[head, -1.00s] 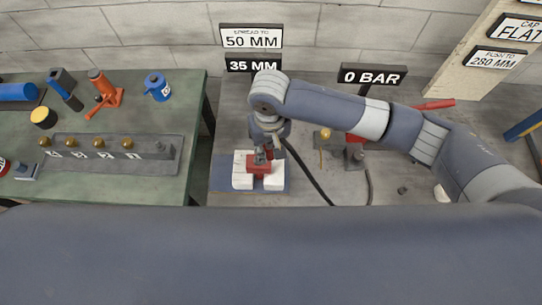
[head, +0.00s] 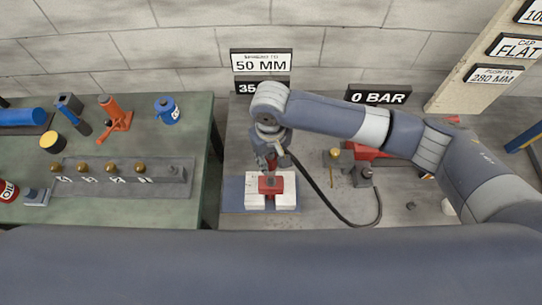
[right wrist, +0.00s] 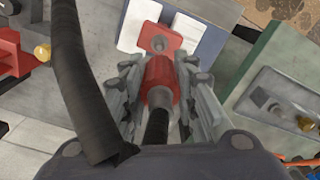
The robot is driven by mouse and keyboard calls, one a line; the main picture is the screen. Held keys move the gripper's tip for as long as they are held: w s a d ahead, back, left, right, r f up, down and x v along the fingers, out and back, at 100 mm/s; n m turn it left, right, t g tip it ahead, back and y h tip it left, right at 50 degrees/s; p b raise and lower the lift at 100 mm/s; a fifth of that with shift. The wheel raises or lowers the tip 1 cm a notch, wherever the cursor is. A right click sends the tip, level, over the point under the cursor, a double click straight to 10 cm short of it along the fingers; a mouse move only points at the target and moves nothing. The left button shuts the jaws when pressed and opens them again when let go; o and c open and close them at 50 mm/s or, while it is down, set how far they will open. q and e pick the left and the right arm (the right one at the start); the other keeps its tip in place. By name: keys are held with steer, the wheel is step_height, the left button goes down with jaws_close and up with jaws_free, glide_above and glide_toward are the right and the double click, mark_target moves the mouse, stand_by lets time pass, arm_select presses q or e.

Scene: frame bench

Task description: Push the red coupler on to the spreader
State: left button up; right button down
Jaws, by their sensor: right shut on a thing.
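The red coupler (right wrist: 160,82) is a short cylinder with a black hose (head: 345,213) running from it. My right gripper (right wrist: 158,85) is shut on it, with a finger on each side, as the right wrist view shows. In the head view, my right gripper (head: 271,162) points down over the spreader, whose red body (head: 271,186) sits between two white blocks (head: 256,198). The coupler is right above or against the spreader's red body; I cannot tell whether they touch. My left gripper is not in view.
A red pump (head: 370,154) stands to the right of the spreader, under a "0 BAR" sign (head: 378,95). A green bench (head: 130,205) at the left holds tools and a grey rack. A "50 MM" sign (head: 261,62) stands behind.

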steer(key=shift+s+f+b, duration=0.1)
steer(key=shift+f+b, duration=0.55)
steer(key=shift+f, duration=0.2)
step_height(320, 180, down, 3)
steer(key=shift+r+b, duration=0.2)
steer(key=shift+b, duration=0.35)
steer(key=shift+f, duration=0.75)
steer(key=shift+r, duration=0.1)
steer(key=shift+p, duration=0.4)
